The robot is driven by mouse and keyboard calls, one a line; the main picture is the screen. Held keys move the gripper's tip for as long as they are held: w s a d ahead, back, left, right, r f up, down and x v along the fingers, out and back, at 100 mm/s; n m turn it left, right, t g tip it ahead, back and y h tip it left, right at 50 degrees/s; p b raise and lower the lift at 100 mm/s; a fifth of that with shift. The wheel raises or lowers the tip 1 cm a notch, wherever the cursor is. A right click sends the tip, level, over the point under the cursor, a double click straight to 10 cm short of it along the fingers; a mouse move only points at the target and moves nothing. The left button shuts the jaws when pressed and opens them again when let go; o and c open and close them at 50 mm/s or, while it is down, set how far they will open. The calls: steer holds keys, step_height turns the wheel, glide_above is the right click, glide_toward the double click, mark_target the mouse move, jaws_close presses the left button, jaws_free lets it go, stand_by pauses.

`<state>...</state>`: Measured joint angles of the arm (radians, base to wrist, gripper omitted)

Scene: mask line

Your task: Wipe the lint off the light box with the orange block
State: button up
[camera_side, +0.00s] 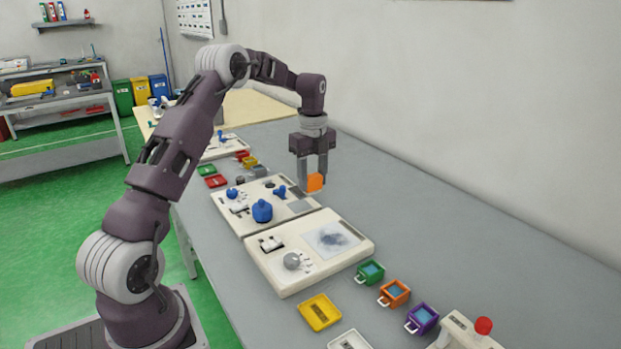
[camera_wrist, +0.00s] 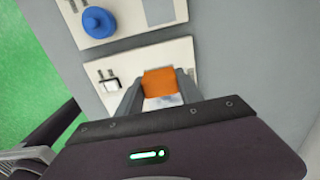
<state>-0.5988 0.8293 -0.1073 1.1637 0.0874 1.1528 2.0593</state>
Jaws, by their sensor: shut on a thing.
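My gripper (camera_side: 314,184) is shut on the orange block (camera_side: 315,183) and holds it in the air, above the far right part of the board with the blue knob. In the wrist view the orange block (camera_wrist: 159,82) sits between the fingers of my gripper (camera_wrist: 160,88). The light box (camera_side: 332,238) is a pale square panel on the nearer white board, with a dark greyish smudge of lint (camera_side: 334,239) on its middle. In the wrist view the block and fingers hide most of the panel; a pale bluish part (camera_wrist: 166,101) shows below the block.
The nearer white board (camera_side: 322,268) also carries a grey round knob (camera_side: 292,261) and a switch (camera_side: 270,243). The neighbouring board holds a large blue knob (camera_side: 262,211). Small green (camera_side: 370,272), orange (camera_side: 394,293) and purple (camera_side: 422,318) cups stand near the front. Grey table to the right is clear.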

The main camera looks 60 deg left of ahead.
steer(key=w+d+f, duration=0.2)
steer(key=w+d, duration=0.2)
steer(key=d, duration=0.4)
steer(key=shift+s+a+f, duration=0.1)
steer(key=shift+a+f, duration=0.05)
steer(key=shift+f, duration=3.5)
steer(key=shift+s+f, duration=0.35)
steer(key=shift+s, duration=0.3)
steer(key=shift+c, duration=0.6)
steer(key=shift+s, duration=3.45)
steer(key=shift+d, duration=0.25)
steer(key=shift+w+d, duration=0.3)
steer(key=shift+w, duration=3.9)
steer(key=shift+s+d, duration=0.25)
steer(key=shift+d, duration=0.4)
steer(key=shift+s, duration=3.8)
steer(key=shift+s+r, duration=0.15)
steer(key=shift+s, duration=0.05)
step_height(320, 180, up, 8)
